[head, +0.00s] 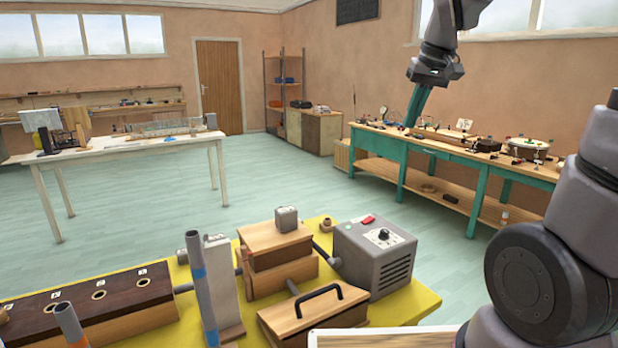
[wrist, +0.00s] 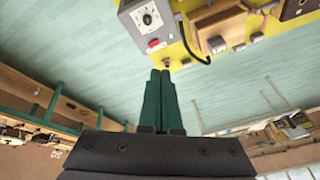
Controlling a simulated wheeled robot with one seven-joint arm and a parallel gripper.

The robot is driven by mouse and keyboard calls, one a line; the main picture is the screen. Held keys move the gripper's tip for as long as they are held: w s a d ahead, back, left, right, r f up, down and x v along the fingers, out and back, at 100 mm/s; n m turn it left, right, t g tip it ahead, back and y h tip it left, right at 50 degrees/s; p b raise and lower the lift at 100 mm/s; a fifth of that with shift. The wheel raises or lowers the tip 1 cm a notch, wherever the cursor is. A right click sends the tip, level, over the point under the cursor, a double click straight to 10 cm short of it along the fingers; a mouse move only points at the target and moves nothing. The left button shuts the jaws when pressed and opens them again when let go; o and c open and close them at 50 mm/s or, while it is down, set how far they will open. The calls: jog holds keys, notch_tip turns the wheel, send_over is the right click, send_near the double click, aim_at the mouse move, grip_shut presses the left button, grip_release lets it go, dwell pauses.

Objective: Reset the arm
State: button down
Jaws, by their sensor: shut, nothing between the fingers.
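My gripper (head: 411,122) hangs in the upper right of the head view, its green fingers pointing down and slightly left, above the floor and seen in front of the green-legged bench. In the wrist view the two green fingers of my gripper (wrist: 160,73) lie side by side, closed together with nothing between them. The gripper touches nothing that I can see. My arm's grey links fill the right side of the head view.
A yellow table (head: 405,308) in front carries a grey box with a dial (head: 375,255), wooden boxes (head: 275,245) and upright grey tubes (head: 200,285). A white table (head: 140,147) stands left, a green-legged bench (head: 440,150) right. Open floor (head: 260,190) lies between.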

jog(key=s+r+m+t, duration=0.1)
jog(key=s+m, duration=0.1)
jog(key=s, duration=0.5)
jog(key=s+d+r+m+t, duration=0.1)
jog(key=s+m+t, duration=0.1)
jog(key=s, duration=0.6)
jog(key=shift+d+r, duration=0.25)
